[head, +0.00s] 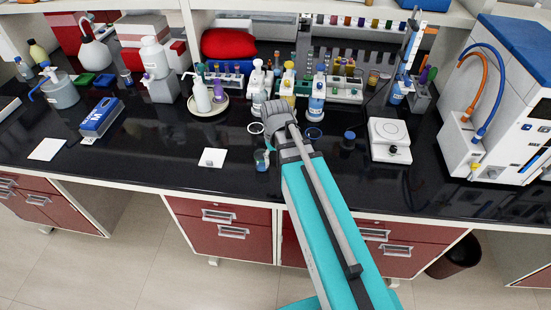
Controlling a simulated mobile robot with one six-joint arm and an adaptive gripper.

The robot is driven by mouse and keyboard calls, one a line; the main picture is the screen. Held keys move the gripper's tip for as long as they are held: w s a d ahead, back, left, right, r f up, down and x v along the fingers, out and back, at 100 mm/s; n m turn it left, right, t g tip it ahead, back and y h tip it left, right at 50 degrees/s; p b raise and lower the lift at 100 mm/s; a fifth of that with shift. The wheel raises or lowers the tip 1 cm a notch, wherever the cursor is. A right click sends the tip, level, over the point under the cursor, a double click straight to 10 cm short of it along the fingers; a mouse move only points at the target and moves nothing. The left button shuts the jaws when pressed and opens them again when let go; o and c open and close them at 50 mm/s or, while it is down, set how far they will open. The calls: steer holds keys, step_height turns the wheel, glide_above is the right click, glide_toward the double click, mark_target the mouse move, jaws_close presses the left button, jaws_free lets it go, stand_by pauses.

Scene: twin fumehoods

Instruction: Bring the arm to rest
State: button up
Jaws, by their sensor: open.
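My arm, teal and grey, reaches up from the bottom of the head view over the black bench (215,178). My gripper (277,113) is at its far end, above the middle of the bench and close to the row of bottles. It is open, and I see nothing held in it. Its fingertips are hard to make out from behind. A small glass beaker (262,160) with blue liquid stands on the bench just left of the arm, apart from it as far as I can tell.
A white-labelled blue-liquid bottle (316,100) and a yellow-liquid bottle (288,84) stand close behind my gripper. A white balance (390,140) is to the right, with a blue-topped machine (505,95) beyond. A white sheet (213,158) lies left. The left front bench is mostly clear.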

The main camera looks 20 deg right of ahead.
steer(key=shift+m, duration=0.5)
steer(key=s, duration=0.5)
steer(key=shift+s, duration=0.3)
